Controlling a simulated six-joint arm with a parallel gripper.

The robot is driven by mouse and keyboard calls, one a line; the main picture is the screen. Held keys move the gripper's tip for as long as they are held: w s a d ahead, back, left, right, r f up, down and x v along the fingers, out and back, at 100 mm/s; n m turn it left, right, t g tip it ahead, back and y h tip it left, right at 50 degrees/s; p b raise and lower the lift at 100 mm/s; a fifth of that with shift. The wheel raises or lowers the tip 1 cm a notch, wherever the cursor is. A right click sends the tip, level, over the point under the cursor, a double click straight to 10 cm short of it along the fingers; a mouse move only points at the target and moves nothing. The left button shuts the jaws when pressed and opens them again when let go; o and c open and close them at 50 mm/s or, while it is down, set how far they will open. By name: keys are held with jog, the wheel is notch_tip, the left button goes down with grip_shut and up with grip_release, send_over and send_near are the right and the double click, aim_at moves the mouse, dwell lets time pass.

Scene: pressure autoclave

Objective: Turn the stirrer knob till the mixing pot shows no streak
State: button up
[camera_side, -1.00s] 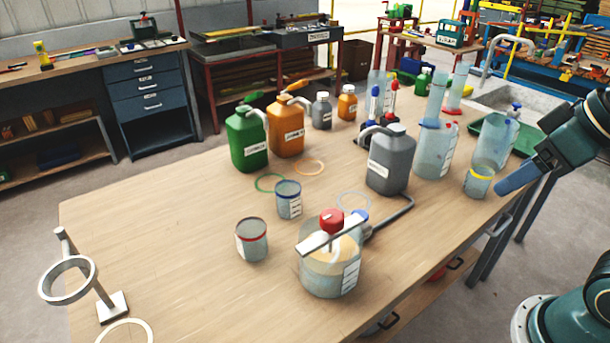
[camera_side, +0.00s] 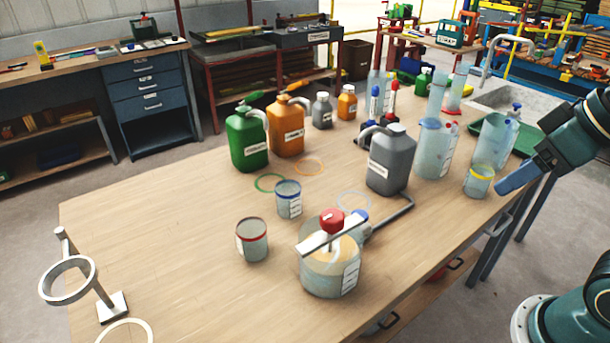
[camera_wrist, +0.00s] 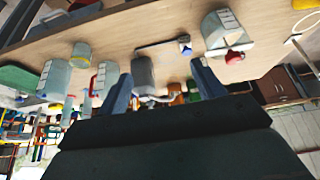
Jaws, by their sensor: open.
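The mixing pot (camera_side: 329,276) is a clear pot of cream-coloured contents near the table's front edge; streaks inside are too small to tell. The red stirrer knob (camera_side: 332,220) sits on a flat bar across its top. In the wrist view the pot (camera_wrist: 222,30) and red knob (camera_wrist: 234,57) show upside down at the upper right. My gripper (camera_side: 500,190) is at the right of the side view, beside the yellow-rimmed cup and well away from the knob. In the wrist view my gripper (camera_wrist: 160,84) has its two fingers wide apart with nothing between them.
A grey jug (camera_side: 390,165), a green can (camera_side: 246,140) and an orange can (camera_side: 286,130) stand farther back. A red-rimmed cup (camera_side: 251,242) and a blue-rimmed cup (camera_side: 289,203) stand near the pot. The yellow-rimmed cup (camera_side: 478,184) is close to my gripper.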

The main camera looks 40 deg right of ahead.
jog(key=shift+c, duration=0.5)
notch_tip(320, 180, up, 2)
jog(key=r+m+g, duration=0.1)
jog(key=m+g, duration=0.5)
jog(key=m, duration=1.2)
send_over(333, 215)
jog(key=shift+f, duration=0.25)
notch_tip(333, 215, down, 14)
jog(key=shift+r, duration=0.1)
jog(key=shift+c, duration=0.5)
